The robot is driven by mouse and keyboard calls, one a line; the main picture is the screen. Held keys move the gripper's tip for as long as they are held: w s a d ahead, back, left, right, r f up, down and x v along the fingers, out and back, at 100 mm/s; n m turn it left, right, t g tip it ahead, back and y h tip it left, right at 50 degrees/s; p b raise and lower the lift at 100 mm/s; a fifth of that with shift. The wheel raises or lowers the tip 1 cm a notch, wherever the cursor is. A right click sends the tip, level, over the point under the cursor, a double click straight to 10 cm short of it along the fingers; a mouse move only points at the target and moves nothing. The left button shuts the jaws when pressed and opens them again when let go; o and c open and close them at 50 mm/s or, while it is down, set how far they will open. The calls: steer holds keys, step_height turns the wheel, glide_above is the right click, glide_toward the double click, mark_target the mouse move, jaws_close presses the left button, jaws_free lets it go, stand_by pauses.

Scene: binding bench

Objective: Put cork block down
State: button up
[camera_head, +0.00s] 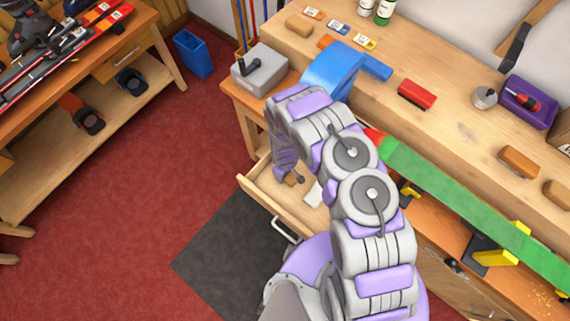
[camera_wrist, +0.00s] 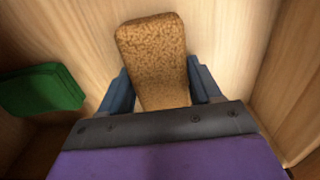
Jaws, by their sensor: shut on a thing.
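The cork block (camera_wrist: 155,55) is a speckled tan-brown slab with rounded corners. In the wrist view it sits between the two blue fingers of my gripper (camera_wrist: 160,88), which is shut on it. Pale wood lies behind it. In the head view my arm reaches down into the open drawer (camera_head: 253,193), and my gripper (camera_head: 288,168) is low inside it, partly hidden by the arm. A small brown patch (camera_head: 292,180) shows by the gripper. I cannot tell whether the block touches the drawer floor.
A green object (camera_wrist: 42,89) lies left of the block in the wrist view. Drawer walls stand close on both sides.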

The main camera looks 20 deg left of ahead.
steer(key=shift+d+f, duration=0.1)
steer(key=shift+d, duration=0.15)
steer(key=o, duration=1)
step_height(320, 180, up, 12)
steer(key=p, duration=1.1)
steer(key=shift+a+r, duration=0.1)
steer(key=shift+r, duration=0.1)
